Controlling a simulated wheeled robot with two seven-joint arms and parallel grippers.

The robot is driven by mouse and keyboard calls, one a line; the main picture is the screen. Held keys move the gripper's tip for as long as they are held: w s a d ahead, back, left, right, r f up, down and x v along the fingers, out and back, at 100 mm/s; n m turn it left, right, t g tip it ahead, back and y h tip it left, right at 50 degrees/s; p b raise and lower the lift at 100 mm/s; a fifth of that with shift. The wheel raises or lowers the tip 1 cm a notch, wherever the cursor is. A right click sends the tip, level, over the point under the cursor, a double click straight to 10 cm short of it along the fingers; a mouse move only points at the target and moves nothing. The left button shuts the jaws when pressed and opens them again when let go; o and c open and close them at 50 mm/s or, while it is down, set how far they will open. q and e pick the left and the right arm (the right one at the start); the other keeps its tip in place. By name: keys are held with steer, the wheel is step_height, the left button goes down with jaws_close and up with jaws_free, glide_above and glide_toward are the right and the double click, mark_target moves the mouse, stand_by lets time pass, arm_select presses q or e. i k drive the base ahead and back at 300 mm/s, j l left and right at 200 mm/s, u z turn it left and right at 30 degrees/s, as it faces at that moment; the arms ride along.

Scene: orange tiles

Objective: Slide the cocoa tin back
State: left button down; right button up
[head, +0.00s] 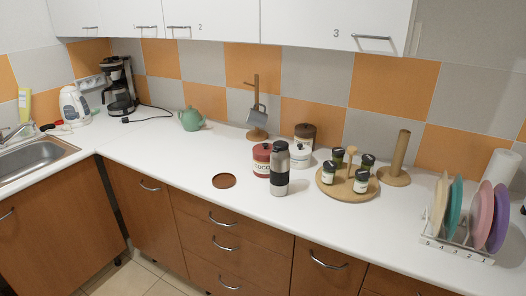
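The cocoa tin (261,161) is a red canister with a pale label, upright on the white counter (130,150). A silver and black flask (280,172) stands just in front and to its right and hides part of its right side. A white jar (300,156) and a brown canister (305,134) stand behind and to the right. A brown round disc (224,181) lies flat on the counter to the tin's front left. Neither of my grippers shows in the head view.
A round wooden tray (331,190) with several small jars stands right of the flask. A mug hangs on a wooden stand (257,121) behind the tin. A green teapot (191,119) is at left, a plate rack (456,242) at far right. The counter left of the tin is mostly clear.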

mark_target(261, 166)
steer(key=i+j, duration=0.15)
steer(key=j, duration=0.2)
steer(key=i+j+z, duration=0.15)
steer(key=j, duration=0.2)
steer(key=i+j, duration=0.15)
steer(key=j, duration=0.2)
steer(key=i+j+z, duration=0.15)
steer(key=j, duration=0.55)
steer(key=i+j+z, duration=0.15)
steer(key=j, duration=0.2)
